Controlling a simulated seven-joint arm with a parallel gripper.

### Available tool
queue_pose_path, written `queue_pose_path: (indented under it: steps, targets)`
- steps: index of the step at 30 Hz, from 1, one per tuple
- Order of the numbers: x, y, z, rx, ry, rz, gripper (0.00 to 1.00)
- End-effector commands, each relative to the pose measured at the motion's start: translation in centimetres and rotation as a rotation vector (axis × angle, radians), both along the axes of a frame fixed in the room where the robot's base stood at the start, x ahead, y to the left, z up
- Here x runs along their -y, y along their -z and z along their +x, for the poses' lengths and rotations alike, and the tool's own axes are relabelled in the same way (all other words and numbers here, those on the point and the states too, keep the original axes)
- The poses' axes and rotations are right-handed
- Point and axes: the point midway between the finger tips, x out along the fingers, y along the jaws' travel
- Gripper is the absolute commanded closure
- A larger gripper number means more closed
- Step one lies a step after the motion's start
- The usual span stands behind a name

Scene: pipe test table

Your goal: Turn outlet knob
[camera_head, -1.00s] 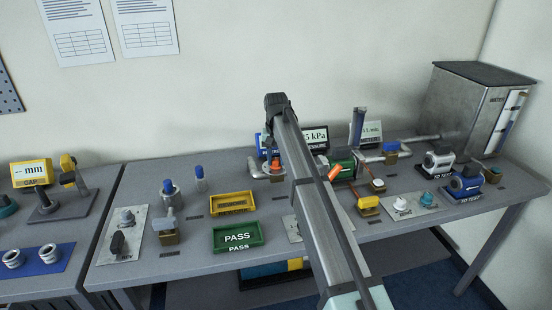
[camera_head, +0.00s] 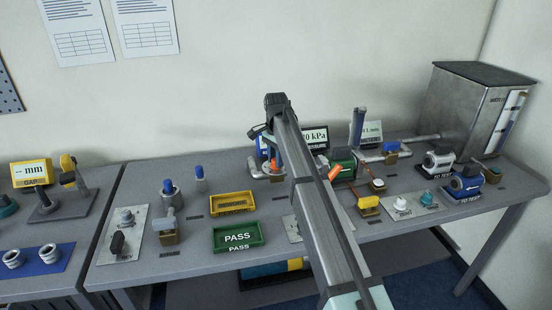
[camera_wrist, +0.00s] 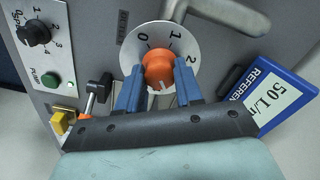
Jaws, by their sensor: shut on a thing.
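The orange outlet knob (camera_wrist: 158,69) sits on a round white dial (camera_wrist: 160,40) marked 0, 1 and 2 in the wrist view. My gripper (camera_wrist: 159,74) has its two blue fingers on either side of the knob and is shut on it. A pale mark shows on the knob's lower face. In the head view, the knob (camera_head: 276,163) is partly hidden by my arm. The pressure display (camera_head: 314,137) behind is partly covered; its visible part reads "0 kPa".
In the wrist view, a grey pipe (camera_wrist: 230,14) passes above the dial. A blue reference display (camera_wrist: 272,96) reading "50 L/" stands at the right. A black selector knob (camera_wrist: 36,33) and green button (camera_wrist: 50,80) are at the left. A small lever (camera_wrist: 96,92) stands near the left finger.

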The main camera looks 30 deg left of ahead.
Motion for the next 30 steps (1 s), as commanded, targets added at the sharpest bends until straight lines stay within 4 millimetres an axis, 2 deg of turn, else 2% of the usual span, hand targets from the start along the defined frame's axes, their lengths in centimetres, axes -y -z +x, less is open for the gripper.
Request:
queue_pose_path:
  steps: [9, 24, 25, 30]
  targets:
    - [0.00, 0.00, 0.01, 0.000, 0.097, 0.000, 0.95]
    - [0.00, 0.01, 0.01, 0.000, 0.112, 0.000, 0.95]
    - [0.00, 0.01, 0.01, 0.000, 0.112, 0.000, 0.62]
    - [0.00, 0.01, 0.01, 0.000, 0.111, 0.000, 0.45]
